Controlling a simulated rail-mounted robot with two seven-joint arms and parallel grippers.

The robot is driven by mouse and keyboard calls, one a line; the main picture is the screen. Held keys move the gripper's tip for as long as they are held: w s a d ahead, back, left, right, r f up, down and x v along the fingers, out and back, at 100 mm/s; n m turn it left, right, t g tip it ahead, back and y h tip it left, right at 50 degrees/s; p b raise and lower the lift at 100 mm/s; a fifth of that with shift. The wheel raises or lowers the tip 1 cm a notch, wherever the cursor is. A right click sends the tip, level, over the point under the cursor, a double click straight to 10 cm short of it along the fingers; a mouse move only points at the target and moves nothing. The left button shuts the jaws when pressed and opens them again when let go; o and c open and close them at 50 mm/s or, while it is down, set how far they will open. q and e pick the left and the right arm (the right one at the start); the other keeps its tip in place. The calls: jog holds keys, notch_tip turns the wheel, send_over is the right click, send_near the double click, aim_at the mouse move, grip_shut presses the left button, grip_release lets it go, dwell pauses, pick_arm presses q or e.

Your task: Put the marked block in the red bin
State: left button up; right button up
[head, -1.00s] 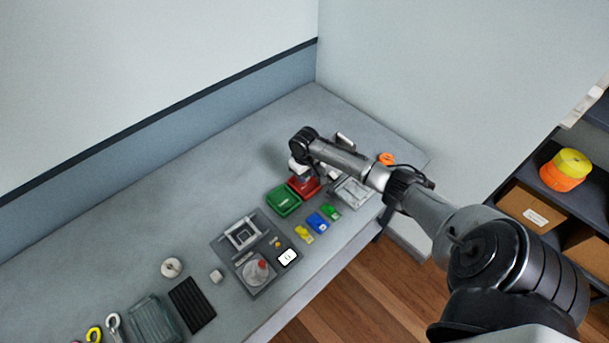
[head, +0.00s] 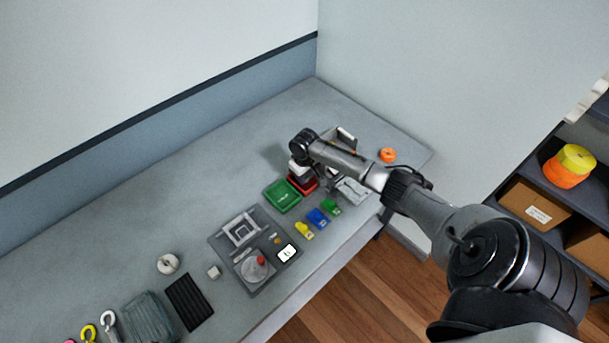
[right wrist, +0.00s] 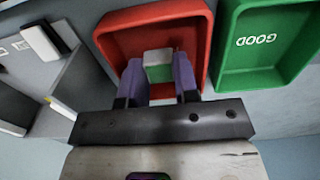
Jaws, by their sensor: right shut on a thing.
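The red bin (head: 309,187) stands on the bench beside the green bin (head: 280,198). In the right wrist view I look into the red bin (right wrist: 190,35); the green bin (right wrist: 262,42), lettered "GOOD", is on its right. In the head view my arm mostly hides the right gripper. My left gripper is out of view.
Small yellow (head: 304,230), blue (head: 317,218) and green (head: 331,207) pieces lie in front of the bins. A grey tray (head: 225,257) with parts is left of them. An orange ring (head: 387,155) lies near the right end. The bench's back is clear.

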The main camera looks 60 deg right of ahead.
jog(key=shift+p, duration=0.3)
dwell(0.8)
jog(key=shift+p, duration=0.3)
jog(key=shift+f, duration=0.2)
jog(key=o, duration=0.9)
jog(key=shift+c, duration=0.2)
jog(key=o, duration=0.4)
jog(key=shift+r, duration=0.1)
